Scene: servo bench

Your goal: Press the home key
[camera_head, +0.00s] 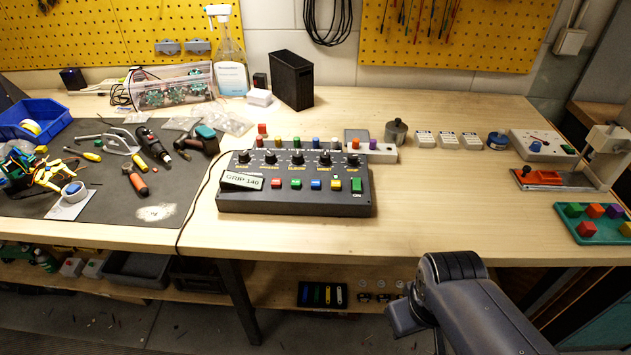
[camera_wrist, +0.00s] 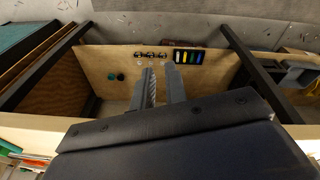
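A dark control box (camera_head: 300,207) with several knobs along its top and a small display marked "GRIP 140" (camera_head: 242,181) sits at the middle of the bench. A row of coloured keys runs along its front: a red key (camera_head: 276,183), a green key (camera_head: 296,184), a blue key (camera_head: 316,184), a yellow key (camera_head: 336,185) and a green key (camera_head: 356,185). I cannot read which one is the home key. My gripper (camera_wrist: 160,72) shows two fingers with a gap between them, empty. In the head view my arm is at lower right, apart from the box; its fingers are hidden there.
A grey mat with tools (camera_head: 110,205) covers the left of the bench. A metal cylinder (camera_head: 396,133) and a grey control unit (camera_head: 542,146) stand to the right, with a green tray (camera_head: 590,232) near the right edge. Bare wood (camera_head: 450,200) lies right of the box.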

